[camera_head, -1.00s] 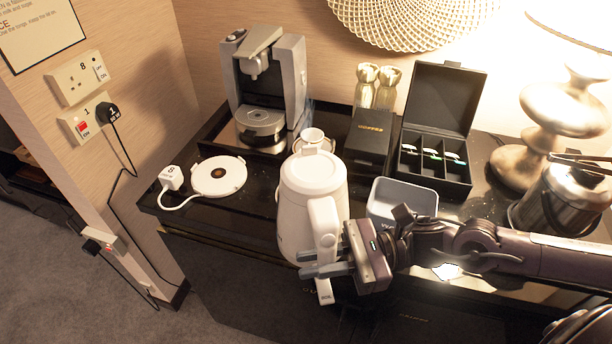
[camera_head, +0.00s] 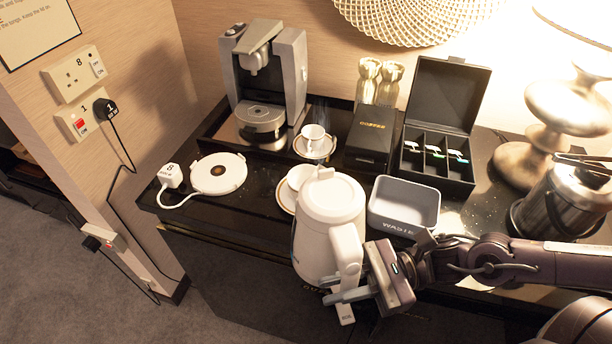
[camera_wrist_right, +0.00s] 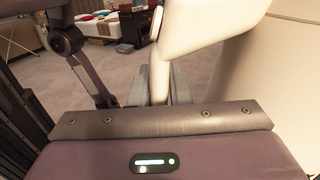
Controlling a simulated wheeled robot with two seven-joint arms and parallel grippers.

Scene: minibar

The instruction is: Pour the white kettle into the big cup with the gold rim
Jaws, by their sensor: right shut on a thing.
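The white kettle (camera_head: 328,215) is held near the table's front edge, roughly upright. My right gripper (camera_head: 345,290) is shut on its handle (camera_head: 347,265). The handle (camera_wrist_right: 160,70) also runs between the fingers in the right wrist view, with the kettle body (camera_wrist_right: 270,85) at the right. A white cup (camera_head: 299,177) on a gold-rimmed saucer (camera_head: 284,197) stands just behind and left of the kettle, partly hidden by it. A smaller white cup (camera_head: 314,134) stands on another saucer farther back. My left gripper is not in view.
A grey waste bin (camera_head: 404,205) stands close right of the kettle. The kettle's white base (camera_head: 219,174) lies at the left. A coffee machine (camera_head: 266,85), black boxes (camera_head: 370,138) and a metal ice bucket (camera_head: 566,203) stand around the table.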

